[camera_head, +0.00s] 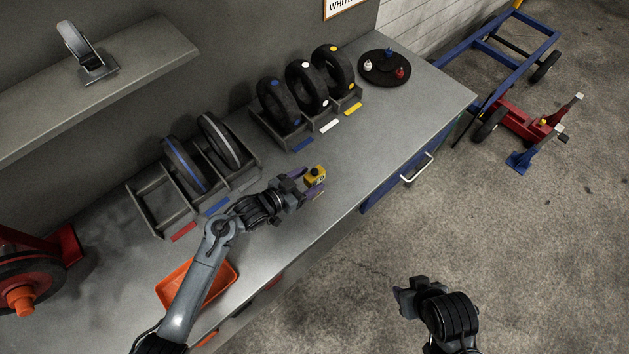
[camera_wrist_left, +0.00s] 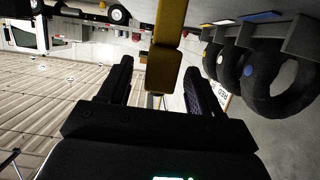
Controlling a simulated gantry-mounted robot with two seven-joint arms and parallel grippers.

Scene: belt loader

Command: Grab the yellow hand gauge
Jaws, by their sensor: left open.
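The yellow hand gauge (camera_head: 316,175) stands on the grey workbench near its front edge, with a small dark knob or dial on it. In the left wrist view the yellow gauge (camera_wrist_left: 163,68) shows between my two dark fingers, with a gap on each side. My left gripper (camera_head: 303,186) is open around or just short of it; the exact depth is hard to tell. My right gripper (camera_head: 402,296) hangs over the floor, away from the bench, and its jaw gap is not clear.
Racks with wheels (camera_head: 185,165) and tyres (camera_head: 280,105) stand along the back of the bench, with coloured labels in front. A dark round tray (camera_head: 372,78) with small pieces is at the far end. An orange bin (camera_head: 217,283) lies below my left arm.

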